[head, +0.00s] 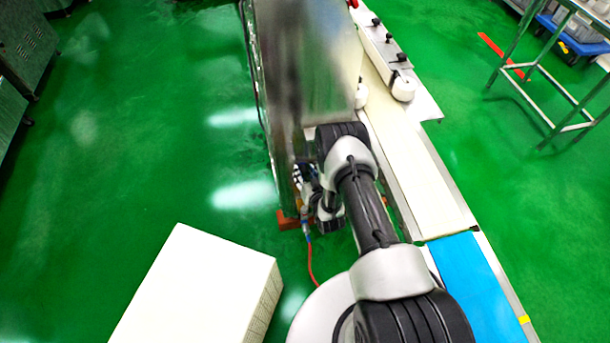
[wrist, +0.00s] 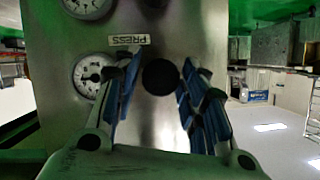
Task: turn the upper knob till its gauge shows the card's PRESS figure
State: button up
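In the wrist view a round black knob (wrist: 160,77) stands out from a steel panel (wrist: 160,20). My gripper (wrist: 162,72) is open, with one blue-padded finger on each side of the knob and a visible gap at both sides. A white dial gauge (wrist: 88,76) is left of the knob, partly behind the left finger; its needle reading is too small to tell. A label reading PRESS (wrist: 128,39) appears upside down above it. A second gauge (wrist: 88,5) is cut by the top edge. I cannot make out a card with a figure.
In the head view the steel machine (head: 310,60) stands beside a conveyor with a white belt (head: 430,190) and a blue section (head: 475,275). A white block-like box (head: 200,290) is at lower left. A red hose (head: 312,265) runs along the floor. Green floor at left is open.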

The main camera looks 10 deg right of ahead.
jog(key=c, duration=0.8)
jog(key=shift+a+n, duration=0.1)
jog(key=shift+n, duration=0.2)
jog(key=shift+a+n+h, duration=0.1)
jog(key=shift+n+h, duration=1)
jog(key=shift+n, duration=0.1)
jog(key=n+h, duration=0.2)
jog(key=n, duration=0.1)
jog(key=shift+a+f+n, duration=0.1)
jog(key=shift+n, duration=0.3)
jog(key=n+h, duration=0.1)
jog(key=n, duration=0.1)
jog(key=n+t+h, duration=0.1)
jog(key=n+h, duration=0.1)
jog(key=shift+s+f+n+t, duration=0.1)
jog(key=shift+f+n+t, duration=0.05)
jog(key=shift+n+t, duration=0.2)
jog(key=n+t, duration=0.1)
jog(key=n, duration=0.1)
jog(key=n+h, duration=0.1)
jog(key=n, duration=0.2)
jog(key=shift+f+t, duration=0.1)
jog(key=shift+t, duration=0.25)
